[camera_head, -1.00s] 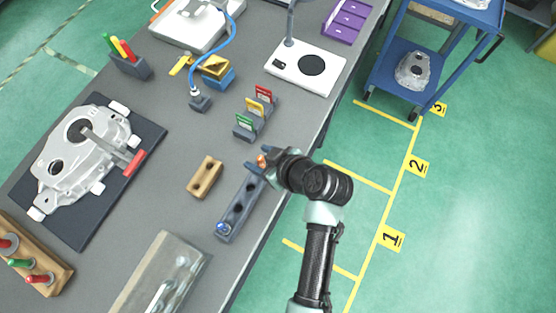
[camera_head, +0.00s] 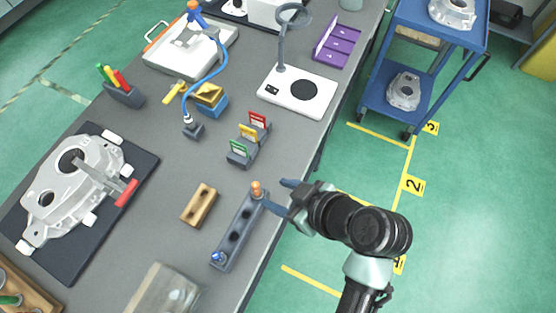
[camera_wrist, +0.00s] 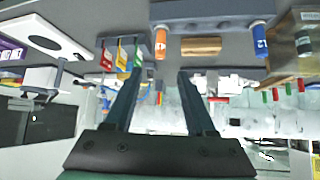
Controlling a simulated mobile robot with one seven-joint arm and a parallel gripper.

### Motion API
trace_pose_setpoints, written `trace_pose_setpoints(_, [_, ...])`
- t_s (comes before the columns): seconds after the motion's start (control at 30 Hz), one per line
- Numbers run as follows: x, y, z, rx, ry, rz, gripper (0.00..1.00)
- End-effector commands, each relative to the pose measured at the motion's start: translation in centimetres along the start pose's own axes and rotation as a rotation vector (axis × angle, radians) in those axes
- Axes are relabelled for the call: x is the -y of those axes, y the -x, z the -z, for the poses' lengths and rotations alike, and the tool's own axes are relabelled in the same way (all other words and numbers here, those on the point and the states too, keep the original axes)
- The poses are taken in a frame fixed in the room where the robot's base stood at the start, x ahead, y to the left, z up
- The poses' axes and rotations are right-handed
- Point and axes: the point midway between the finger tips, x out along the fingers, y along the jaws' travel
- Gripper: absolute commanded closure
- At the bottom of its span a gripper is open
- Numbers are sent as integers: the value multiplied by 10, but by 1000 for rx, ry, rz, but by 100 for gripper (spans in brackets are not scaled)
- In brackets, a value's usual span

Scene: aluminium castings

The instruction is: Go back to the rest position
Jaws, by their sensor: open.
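My gripper (camera_head: 279,196) is open and empty at the right edge of the bench, with its fingers pointing left. The fingers also show spread in the wrist view (camera_wrist: 160,75), with nothing between them. Close to the fingertips, a dark grey block with holes (camera_head: 233,236) lies on the bench. An orange-topped plug (camera_head: 257,188) stands at its far end, apart from the fingers as far as I can see. A blue plug (camera_head: 218,257) stands at its near end. In the wrist view the orange plug (camera_wrist: 160,44) and the blue plug (camera_wrist: 259,40) both show in the block.
A wooden block (camera_head: 199,205) and a card holder with coloured cards (camera_head: 246,150) are left of my gripper. A casting (camera_head: 70,190) lies on a dark mat.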

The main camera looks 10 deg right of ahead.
Motion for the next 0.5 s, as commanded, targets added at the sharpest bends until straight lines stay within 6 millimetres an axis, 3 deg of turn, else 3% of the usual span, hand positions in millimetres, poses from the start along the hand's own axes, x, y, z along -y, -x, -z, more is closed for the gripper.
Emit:
trace_pose_setpoints(0.3, [-4, 0, 6, -7, 3, -16, 44])
trace_pose_setpoints(0.37, [-14, 2, 20, -21, 5, -55, 44])
trace_pose_setpoints(0.47, [-40, 10, 63, -76, 9, -171, 44])
trace_pose_setpoints(0.5, [-53, 17, 87, -113, 9, -233, 44])
